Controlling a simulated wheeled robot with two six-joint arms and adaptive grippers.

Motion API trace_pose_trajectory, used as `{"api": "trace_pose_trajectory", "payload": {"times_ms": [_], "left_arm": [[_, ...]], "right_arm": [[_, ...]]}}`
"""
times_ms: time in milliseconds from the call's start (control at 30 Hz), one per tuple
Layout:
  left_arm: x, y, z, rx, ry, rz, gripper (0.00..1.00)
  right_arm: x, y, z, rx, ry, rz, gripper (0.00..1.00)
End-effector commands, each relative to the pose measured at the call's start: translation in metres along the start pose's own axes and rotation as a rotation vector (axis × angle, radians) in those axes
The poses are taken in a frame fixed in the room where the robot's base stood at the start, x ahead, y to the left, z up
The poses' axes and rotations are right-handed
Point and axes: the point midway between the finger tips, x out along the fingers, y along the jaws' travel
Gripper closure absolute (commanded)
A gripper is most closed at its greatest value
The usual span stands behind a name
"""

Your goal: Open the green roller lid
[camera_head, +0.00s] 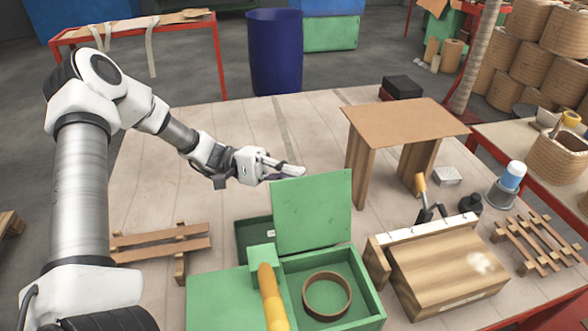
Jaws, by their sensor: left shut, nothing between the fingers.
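The green roller lid (312,210) stands raised, nearly upright, at the back of a green box (366,300). The compartment below it is uncovered, and a brown ring (327,280) lies inside. My left gripper (292,171) is shut and empty. It is just above and behind the lid's upper left edge; I cannot tell whether it touches the lid. My right gripper is not in view.
An orange-yellow handle (270,296) rises in front of the box's left part. A wooden block (446,262) and a brown stand (405,118) are to the right. Wooden slats (160,244) lie at the left. The table behind the lid is mostly clear.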

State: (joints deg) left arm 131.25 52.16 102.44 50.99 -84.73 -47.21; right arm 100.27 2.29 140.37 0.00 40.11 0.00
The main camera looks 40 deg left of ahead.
Motion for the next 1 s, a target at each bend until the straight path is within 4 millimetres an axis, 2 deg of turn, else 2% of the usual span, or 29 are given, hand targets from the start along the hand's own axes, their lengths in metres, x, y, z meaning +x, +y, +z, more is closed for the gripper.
{"api": "trace_pose_trajectory", "payload": {"times_ms": [33, 167, 500, 700, 1000], "left_arm": [[0.005, 0.004, 0.006, -0.001, -0.001, 0.001, 1.0], [0.012, 0.002, 0.012, 0.001, 0.0, 0.001, 1.0], [0.013, 0.001, 0.014, 0.004, 0.0, -0.003, 1.0], [0.027, 0.014, 0.029, 0.109, -0.001, -0.095, 1.0], [0.033, 0.01, 0.035, 0.161, 0.0, -0.148, 1.0]], "right_arm": [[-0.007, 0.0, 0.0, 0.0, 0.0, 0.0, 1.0], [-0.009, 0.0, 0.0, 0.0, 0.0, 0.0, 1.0], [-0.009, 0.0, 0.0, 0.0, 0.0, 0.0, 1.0], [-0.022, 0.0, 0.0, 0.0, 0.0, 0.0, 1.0], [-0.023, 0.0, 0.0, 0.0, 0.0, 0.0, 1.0]]}}
